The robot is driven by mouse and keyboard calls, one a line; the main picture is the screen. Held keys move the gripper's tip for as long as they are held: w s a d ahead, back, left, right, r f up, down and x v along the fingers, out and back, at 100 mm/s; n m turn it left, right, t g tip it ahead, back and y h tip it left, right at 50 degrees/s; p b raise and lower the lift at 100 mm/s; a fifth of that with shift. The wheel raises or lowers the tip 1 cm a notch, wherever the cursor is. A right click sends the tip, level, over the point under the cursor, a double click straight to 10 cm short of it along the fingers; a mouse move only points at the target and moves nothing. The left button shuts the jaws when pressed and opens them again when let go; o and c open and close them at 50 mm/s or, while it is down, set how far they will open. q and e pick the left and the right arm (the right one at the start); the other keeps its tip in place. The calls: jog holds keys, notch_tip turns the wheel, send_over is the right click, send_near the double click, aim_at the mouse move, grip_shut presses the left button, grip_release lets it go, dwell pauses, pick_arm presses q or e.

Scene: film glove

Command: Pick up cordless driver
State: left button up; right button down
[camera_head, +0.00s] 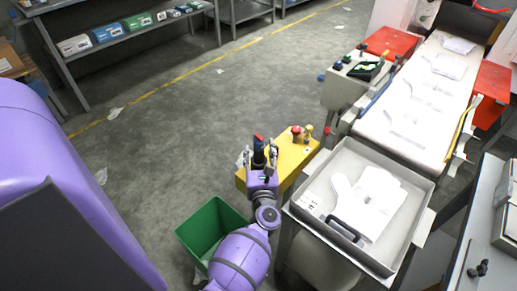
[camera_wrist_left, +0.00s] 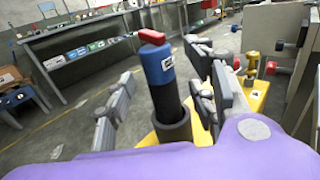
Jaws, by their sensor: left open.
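The cordless driver (camera_wrist_left: 159,68) stands upright, with a red top, a blue band and a dark lower body. Its lower end is in a dark round holder (camera_wrist_left: 174,128) on a yellow stand (camera_head: 296,160). In the head view the driver (camera_head: 259,146) shows small between my fingers. My left gripper (camera_head: 260,156) is open, with one finger on each side of the driver. In the left wrist view the fingers of the left gripper (camera_wrist_left: 165,95) stand apart from it, with a wider gap on the left. My right gripper is not in view.
Red and yellow knobbed pieces (camera_head: 300,134) stand on the yellow stand, right of the driver. A green bin (camera_head: 204,229) is on the floor below my left arm. A grey tray (camera_head: 318,222) with white sheets is at right. Open floor lies to the left.

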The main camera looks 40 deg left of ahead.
pick_arm(q)
jog(key=x, duration=0.2)
jog(key=shift+w+a, duration=0.25)
jog(key=shift+w, duration=0.05)
jog(key=c, duration=1.3)
